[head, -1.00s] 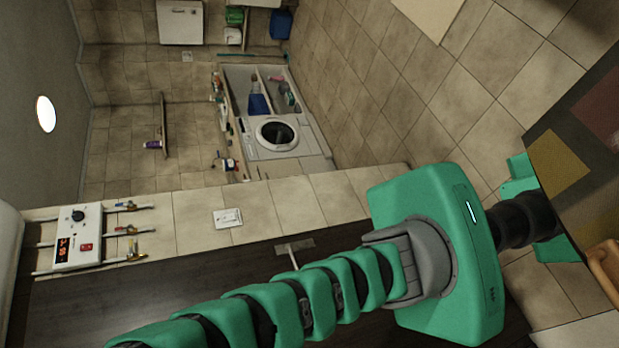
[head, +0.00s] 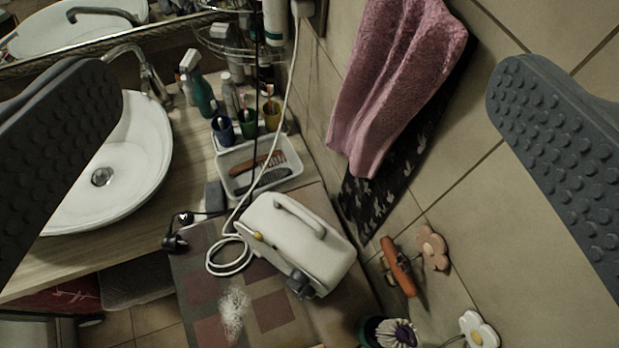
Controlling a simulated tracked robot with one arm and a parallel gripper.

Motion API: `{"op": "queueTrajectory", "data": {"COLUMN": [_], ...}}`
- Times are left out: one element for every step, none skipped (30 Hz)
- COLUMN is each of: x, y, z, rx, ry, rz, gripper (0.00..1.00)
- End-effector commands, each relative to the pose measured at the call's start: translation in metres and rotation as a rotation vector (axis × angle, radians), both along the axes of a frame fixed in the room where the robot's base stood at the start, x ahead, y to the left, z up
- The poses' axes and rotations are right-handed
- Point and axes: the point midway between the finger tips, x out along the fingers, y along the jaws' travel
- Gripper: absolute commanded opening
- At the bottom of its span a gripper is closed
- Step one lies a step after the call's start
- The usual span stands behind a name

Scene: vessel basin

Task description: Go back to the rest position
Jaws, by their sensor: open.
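My gripper (head: 305,155) is open. Its two dark grey studded fingers stand wide apart at the left and right edges of the head view. Nothing is between them close up, and neither finger appears to touch anything. Behind the gap is a washbasin corner, with a white vessel basin (head: 118,170) at the left, partly hidden by the left finger. The rest of my arm is not in view now.
A white appliance with a handle (head: 300,240) stands on a checked mat (head: 200,290), its white cable running upward. A white tray (head: 290,150) holds brushes. Cups and bottles stand behind. A pink towel (head: 400,70) hangs on the tiled wall. Flower-shaped hooks (head: 432,248) are lower right.

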Motion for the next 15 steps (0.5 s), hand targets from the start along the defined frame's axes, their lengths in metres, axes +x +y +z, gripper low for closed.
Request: {"op": "queueTrajectory", "data": {"x": [-0.0071, -0.0099, -0.0124, -0.0136, -0.0144, -0.015, -0.0152, -0.0151, -0.0149, -0.0148, -0.0148, -0.0148, -0.0147, -0.0146, -0.0147], "y": [0.0053, 0.0068, 0.0074, 0.0074, 0.0074, 0.0073, 0.0073, 0.0072, 0.0072, 0.0072, 0.0071, 0.0071, 0.0071, 0.007, 0.0071], "z": [0.0078, 0.0111, 0.0137, 0.0149, 0.0156, 0.0161, 0.0165, 0.0165, 0.0164, 0.0164, 0.0164, 0.0165, 0.0164, 0.0162, 0.0155], "rx": [0.016, 0.026, 0.035, 0.04, 0.043, 0.047, 0.049, 0.049, 0.049, 0.049, 0.048, 0.048, 0.048, 0.048, 0.047], "ry": [-0.031, -0.045, -0.058, -0.064, -0.069, -0.072, -0.074, -0.074, -0.074, -0.074, -0.074, -0.074, -0.073, -0.073, -0.073], "rz": [-0.006, -0.008, -0.01, -0.011, -0.012, -0.013, -0.014, -0.014, -0.014, -0.014, -0.013, -0.013, -0.013, -0.013, -0.013], "gripper": [1.0, 1.0, 1.0, 1.0, 1.0, 1.0, 1.0, 1.0, 1.0, 1.0, 1.0, 1.0, 1.0, 1.0, 1.0]}}
